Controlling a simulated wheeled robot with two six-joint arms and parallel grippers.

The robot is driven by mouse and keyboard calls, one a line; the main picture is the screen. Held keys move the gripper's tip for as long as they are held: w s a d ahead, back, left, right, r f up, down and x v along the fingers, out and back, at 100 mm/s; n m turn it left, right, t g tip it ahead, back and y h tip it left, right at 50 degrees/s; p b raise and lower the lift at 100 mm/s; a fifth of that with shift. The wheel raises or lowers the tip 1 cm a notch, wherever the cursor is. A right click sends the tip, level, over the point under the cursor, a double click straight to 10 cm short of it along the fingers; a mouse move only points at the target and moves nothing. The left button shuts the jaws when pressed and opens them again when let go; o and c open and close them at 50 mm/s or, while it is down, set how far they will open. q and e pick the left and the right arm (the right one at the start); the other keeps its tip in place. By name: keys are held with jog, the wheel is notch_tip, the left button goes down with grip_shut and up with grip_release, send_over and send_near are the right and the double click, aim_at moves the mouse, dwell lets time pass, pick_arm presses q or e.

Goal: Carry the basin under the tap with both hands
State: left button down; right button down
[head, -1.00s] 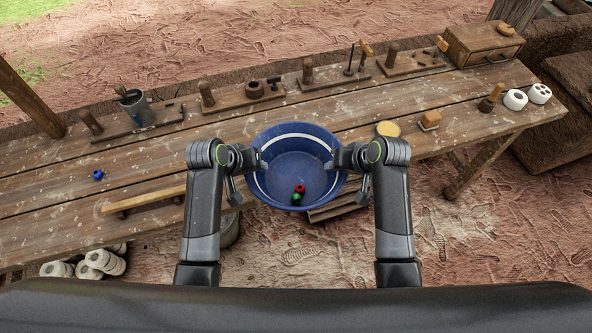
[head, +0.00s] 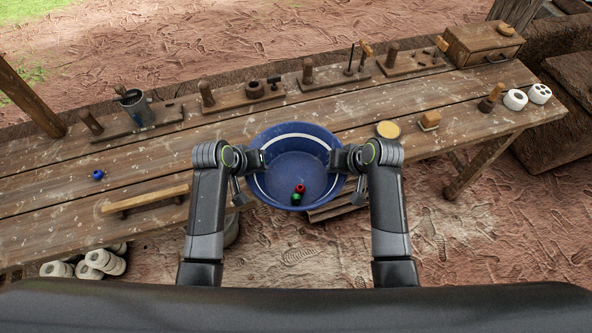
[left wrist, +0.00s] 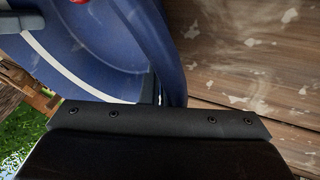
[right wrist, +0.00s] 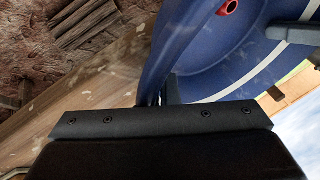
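The blue basin (head: 290,178) with a white band inside is at the middle of the head view, by the bench's front edge. A red ring-like piece (head: 300,188) and a green one (head: 296,198) lie in it. My left gripper (head: 262,160) is at its left rim and my right gripper (head: 331,160) at its right rim. In the left wrist view the basin wall (left wrist: 172,60) runs between the fingers, and in the right wrist view the wall (right wrist: 157,60) does too. Both look shut on the rim; the outer fingers are mostly hidden. I see no tap.
The wooden bench (head: 60,200) holds tool boards along its back, a grey can (head: 137,107), a blue piece (head: 98,174), a yellow disc (head: 388,130) and white pieces (head: 515,100). A wooden bar (head: 145,200) lies left of the basin. Slats (head: 338,208) show under the basin.

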pick_arm(q)
jog(key=shift+r, duration=0.1)
pick_arm(e)
jog(key=shift+r, duration=0.1)
